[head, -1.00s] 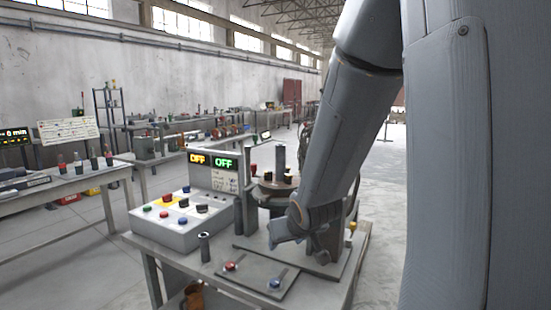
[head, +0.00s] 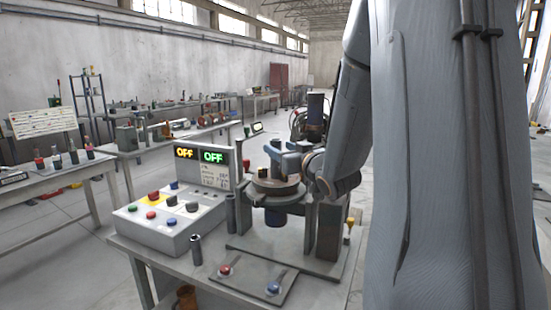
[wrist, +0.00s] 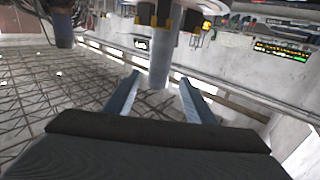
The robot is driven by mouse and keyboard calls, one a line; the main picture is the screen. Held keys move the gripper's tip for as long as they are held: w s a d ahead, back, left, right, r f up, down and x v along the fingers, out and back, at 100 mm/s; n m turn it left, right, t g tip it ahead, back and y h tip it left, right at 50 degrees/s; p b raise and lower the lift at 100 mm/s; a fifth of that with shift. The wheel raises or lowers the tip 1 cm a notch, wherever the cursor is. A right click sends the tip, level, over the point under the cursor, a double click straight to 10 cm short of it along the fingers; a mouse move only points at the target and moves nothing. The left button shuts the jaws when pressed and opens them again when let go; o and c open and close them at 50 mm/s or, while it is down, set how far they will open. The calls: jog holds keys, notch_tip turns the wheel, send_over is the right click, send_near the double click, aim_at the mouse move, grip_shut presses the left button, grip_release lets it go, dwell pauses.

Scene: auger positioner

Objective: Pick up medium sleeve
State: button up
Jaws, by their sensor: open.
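A plain grey cylindrical sleeve (wrist: 160,62) stands on the round turntable (wrist: 200,6), shown upside down in the wrist view. My gripper (wrist: 160,78) is open, with one finger on each side of the sleeve in that picture. The sleeve lies ahead of the fingertips; I cannot tell the exact gap, and I see no contact. In the head view my gripper (head: 276,153) is level just above the turntable (head: 268,189) and largely hides the sleeve. Two other dark grey cylinders stand on the bench: one at the front (head: 196,250), one beside the control box (head: 231,212).
Small dark and yellow blocks (wrist: 190,18) sit on the turntable near the sleeve. The control box (head: 172,220) with coloured buttons stands left; its displays (head: 200,155) read OFF. A plate (head: 250,284) with red and blue knobs lies in front. The bench edges are close.

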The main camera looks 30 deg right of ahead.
aim_at(278, 147)
jog(key=shift+w+d+f+p, duration=0.15)
jog(key=shift+w+p, duration=0.45)
jog(key=shift+w, duration=1.6)
grip_shut()
